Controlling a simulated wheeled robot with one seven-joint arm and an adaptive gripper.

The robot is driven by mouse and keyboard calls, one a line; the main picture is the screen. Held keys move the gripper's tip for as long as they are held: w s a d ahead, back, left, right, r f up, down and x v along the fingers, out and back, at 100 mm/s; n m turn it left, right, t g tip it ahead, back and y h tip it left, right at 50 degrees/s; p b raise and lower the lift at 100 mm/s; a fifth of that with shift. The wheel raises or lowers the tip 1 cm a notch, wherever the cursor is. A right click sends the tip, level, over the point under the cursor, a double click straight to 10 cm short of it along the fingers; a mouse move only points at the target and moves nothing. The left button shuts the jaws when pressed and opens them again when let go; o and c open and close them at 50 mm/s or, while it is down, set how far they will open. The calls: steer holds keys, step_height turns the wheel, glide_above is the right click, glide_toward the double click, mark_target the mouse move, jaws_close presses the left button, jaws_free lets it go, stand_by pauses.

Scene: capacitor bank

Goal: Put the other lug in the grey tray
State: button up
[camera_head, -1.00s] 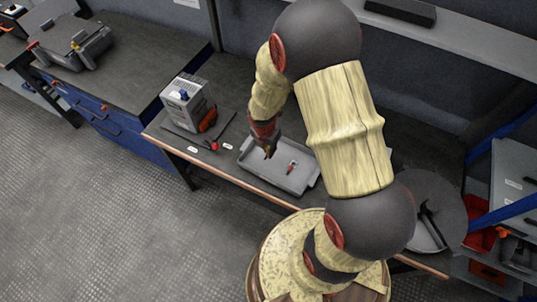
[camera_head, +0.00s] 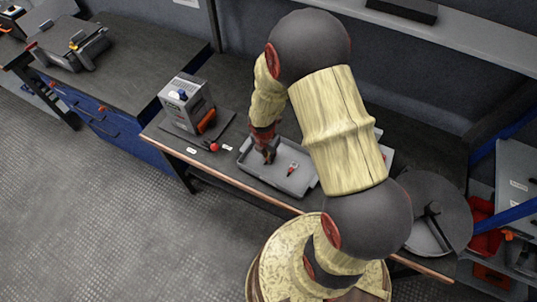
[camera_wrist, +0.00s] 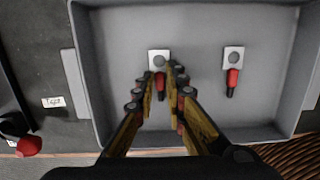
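One lug (camera_wrist: 159,62), a pale metal tab with a red sleeve, lies in the grey tray (camera_wrist: 115,75) in the wrist view. Its sleeve is between the fingertips of my gripper (camera_wrist: 161,80), with a narrow gap showing beside it, so the gripper looks slightly open around it. A second, similar lug (camera_wrist: 233,68) lies flat on the tray floor to the right, clear of the fingers. In the head view my gripper (camera_head: 267,157) reaches down into the left part of the tray (camera_head: 262,178). The second lug shows there too (camera_head: 292,169); the first is hidden by the gripper.
A grey boxed unit (camera_head: 187,101) stands on a dark mat left of the tray. A red-ended object (camera_head: 213,147) and small white labels (camera_head: 227,148) lie between them. A dark round plate (camera_head: 440,205) is at the right. The tray walls surround my fingers.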

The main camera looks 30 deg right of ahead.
steer(key=o, duration=0.3)
steer(key=shift+o, duration=0.2)
step_height(320, 180, up, 12)
steer(key=a+p, duration=0.1)
steer(key=p, duration=0.4)
step_height(320, 180, up, 9)
steer(key=m, duration=0.5)
glide_above(266, 161)
steer(key=a, duration=0.1)
steer(key=s+a+r+m+t, duration=0.1)
steer(key=s+r+m, duration=0.15)
steer(key=r, duration=0.25)
steer(key=s+a+r+m+t, duration=0.1)
steer(key=r+m, duration=0.3)
steer(key=r, duration=0.2)
steer(key=s+a+r+m+t, duration=0.1)
steer(key=s+a+r+m, duration=0.1)
steer(key=s+r+m, duration=0.4)
steer(key=s+a+r+m+t+y, duration=0.1)
steer(key=s+a+r+m, duration=0.1)
steer(key=s+r+m, duration=0.4)
steer(key=shift+a+t+y, duration=0.25)
steer(key=shift+t+y, duration=0.05)
steer(key=shift+r+m, duration=0.1)
steer(key=shift+m, duration=0.15)
